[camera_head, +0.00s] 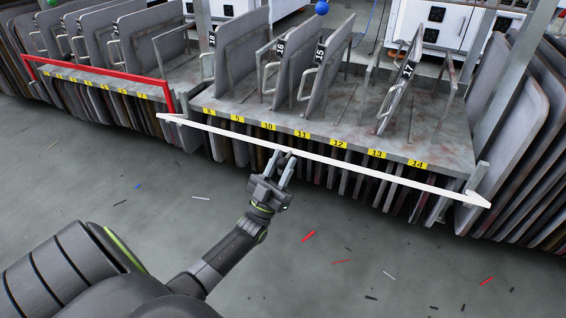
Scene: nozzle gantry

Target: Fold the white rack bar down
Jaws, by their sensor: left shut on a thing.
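The white rack bar (350,165) runs slanting along the front of the rack, from an end beside the red bar's post down to the right post. It stands out in front of the yellow number labels, a little below them. My left gripper (286,156) reaches up from the lower left and is shut on the white bar near its middle, left of the centre of its length. The fingertips partly cover the bar there. My right gripper is not in view.
The rack shelf (230,103) holds several upright grey plates with handles. A red bar (95,71) fronts the left rack section. More plates (515,110) stand at the right. Small coloured scraps (308,237) lie on the open grey floor (400,265).

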